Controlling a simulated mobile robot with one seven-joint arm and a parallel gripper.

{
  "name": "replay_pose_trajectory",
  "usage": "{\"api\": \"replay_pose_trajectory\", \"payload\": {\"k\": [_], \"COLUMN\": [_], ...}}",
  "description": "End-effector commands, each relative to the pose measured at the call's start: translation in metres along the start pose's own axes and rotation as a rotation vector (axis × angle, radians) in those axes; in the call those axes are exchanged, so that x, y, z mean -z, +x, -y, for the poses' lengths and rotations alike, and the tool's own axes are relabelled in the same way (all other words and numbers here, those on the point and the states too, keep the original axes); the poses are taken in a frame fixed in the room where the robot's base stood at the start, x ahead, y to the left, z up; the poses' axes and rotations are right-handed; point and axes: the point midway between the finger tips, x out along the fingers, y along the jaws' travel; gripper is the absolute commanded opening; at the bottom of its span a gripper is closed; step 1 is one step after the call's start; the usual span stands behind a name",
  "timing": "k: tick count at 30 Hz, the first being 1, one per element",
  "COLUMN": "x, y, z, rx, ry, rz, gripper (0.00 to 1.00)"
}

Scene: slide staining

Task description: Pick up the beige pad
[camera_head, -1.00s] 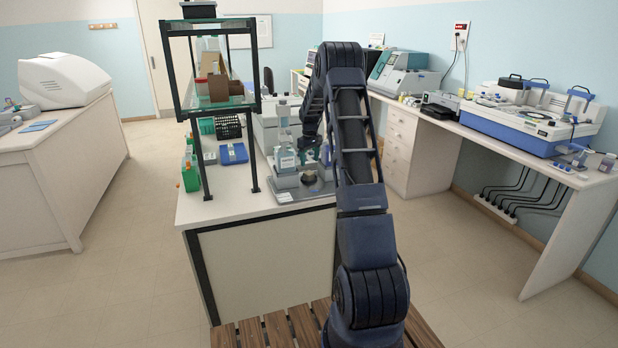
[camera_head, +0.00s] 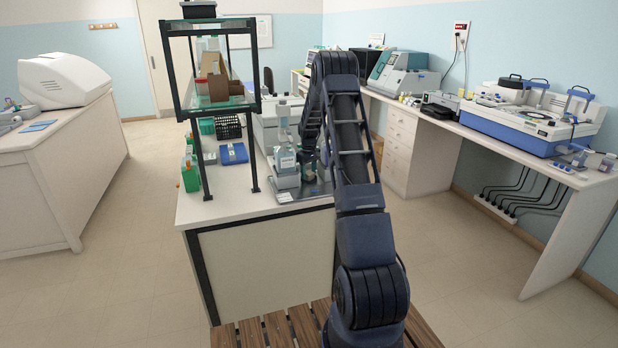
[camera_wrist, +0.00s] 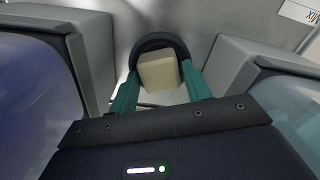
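The beige pad (camera_wrist: 158,72) is a small block in the wrist view. It sits within a dark round holder (camera_wrist: 157,42), whose rim curves behind it. The two teal fingers of my gripper (camera_wrist: 160,80) are apart, one on each side of the pad. The fingertips are close to its sides, and I cannot tell whether they touch it. In the head view my arm reaches down over the grey tray (camera_head: 284,196) on the white bench, and the pad cannot be made out there.
Grey blocks flank my gripper closely on the left (camera_wrist: 88,40) and right (camera_wrist: 243,62) in the wrist view. A bottle-topped device (camera_head: 285,160) stands on the tray left of my arm. A black-framed shelf (camera_head: 196,120) and a blue box (camera_head: 233,154) are farther left.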

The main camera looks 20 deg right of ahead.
Motion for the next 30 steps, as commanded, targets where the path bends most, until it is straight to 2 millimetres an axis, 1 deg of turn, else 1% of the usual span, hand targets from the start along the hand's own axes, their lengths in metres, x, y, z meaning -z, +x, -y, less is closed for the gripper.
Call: {"api": "replay_pose_trajectory", "payload": {"k": [1, 4, 8, 9, 14, 17, 20, 23, 26, 30], "x": [0.000, 0.000, 0.000, 0.000, 0.000, 0.000, 0.001, 0.001, 0.001, 0.001], "y": [0.000, 0.000, 0.000, 0.000, -0.001, -0.004, -0.013, -0.029, -0.053, -0.089], "z": [0.000, 0.000, 0.000, 0.000, 0.000, 0.000, 0.000, 0.000, 0.000, 0.000], "rx": [0.000, 0.000, 0.000, 0.000, 0.000, 0.000, -0.002, -0.001, -0.002, -0.002], "ry": [0.000, 0.000, 0.000, 0.000, 0.000, 0.000, 0.000, 0.000, 0.000, 0.000], "rz": [0.000, 0.000, 0.000, 0.000, 0.000, -0.001, -0.003, -0.002, -0.004, -0.004], "gripper": [0.38, 0.18, 0.18, 0.14, 0.14, 0.14, 0.14, 0.14, 0.14, 0.14]}}
